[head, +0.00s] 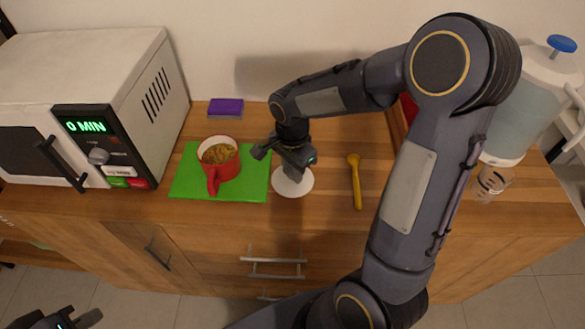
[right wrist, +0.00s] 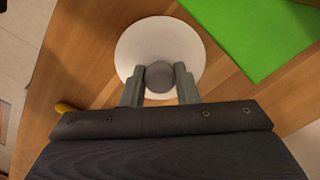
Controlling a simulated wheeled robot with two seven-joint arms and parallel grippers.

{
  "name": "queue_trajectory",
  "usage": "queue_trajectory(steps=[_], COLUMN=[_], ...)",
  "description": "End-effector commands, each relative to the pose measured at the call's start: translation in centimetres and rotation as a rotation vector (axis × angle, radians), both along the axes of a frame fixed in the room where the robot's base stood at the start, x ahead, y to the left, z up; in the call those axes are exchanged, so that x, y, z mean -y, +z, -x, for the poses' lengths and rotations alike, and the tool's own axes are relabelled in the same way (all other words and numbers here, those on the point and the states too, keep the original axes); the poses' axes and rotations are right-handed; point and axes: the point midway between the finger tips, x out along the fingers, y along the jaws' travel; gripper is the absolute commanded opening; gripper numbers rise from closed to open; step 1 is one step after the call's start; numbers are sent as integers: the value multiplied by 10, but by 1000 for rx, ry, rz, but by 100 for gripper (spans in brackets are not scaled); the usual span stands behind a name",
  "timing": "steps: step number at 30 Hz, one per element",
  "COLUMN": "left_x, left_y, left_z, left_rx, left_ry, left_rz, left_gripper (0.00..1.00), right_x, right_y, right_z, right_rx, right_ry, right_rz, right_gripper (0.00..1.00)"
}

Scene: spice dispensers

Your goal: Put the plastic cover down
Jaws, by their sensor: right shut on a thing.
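The plastic cover is a round white disc (head: 293,183) with a grey knob, low over or on the wooden counter just right of the green board. My right gripper (head: 282,160) reaches down from above and is shut on its knob. In the right wrist view the cover (right wrist: 135,45) lies flat, with the fingers (right wrist: 159,85) on both sides of the grey knob. I cannot tell whether the cover touches the counter. My left gripper (head: 75,318) shows only in part at the bottom left corner, away from everything; its jaw opening is unclear.
A microwave (head: 90,100) reading 0 MIN is at the left. A purple sponge (head: 225,108) lies behind. A yellow spoon (head: 356,180) lies right of the cover. A dispenser (head: 530,95) stands far right.

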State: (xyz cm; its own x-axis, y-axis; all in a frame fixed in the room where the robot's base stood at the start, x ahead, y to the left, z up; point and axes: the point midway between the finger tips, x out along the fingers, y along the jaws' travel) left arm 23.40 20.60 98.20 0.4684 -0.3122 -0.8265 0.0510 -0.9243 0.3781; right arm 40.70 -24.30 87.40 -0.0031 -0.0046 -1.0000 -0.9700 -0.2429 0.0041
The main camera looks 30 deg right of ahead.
Motion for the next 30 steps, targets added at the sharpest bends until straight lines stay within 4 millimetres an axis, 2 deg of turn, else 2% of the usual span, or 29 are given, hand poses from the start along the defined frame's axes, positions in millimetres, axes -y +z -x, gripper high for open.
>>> queue_trajectory(steps=[4,5,9,16,20,23,30], left_x=[0,0,0,0,0,0,0], left_y=[-5,-3,-3,-3,2,2,6], left_z=[0,0,0,0,0,0,0], left_rx=[0,0,0,0,0,0,0], left_ry=[0,0,0,0,0,0,0], left_rz=[0,0,0,0,0,0,0], left_gripper=[0,0,0,0,0,0,0], right_x=[0,0,0,0,0,0,-1], right_y=[-5,-3,-3,-3,4,17,70], right_z=[0,0,0,0,0,-1,-1], right_rx=[0,0,0,-1,1,4,7], right_ry=[0,0,0,0,0,0,0], right_rz=[0,0,0,0,0,0,-2], right_gripper=[0,31,49,49,49,49,49])
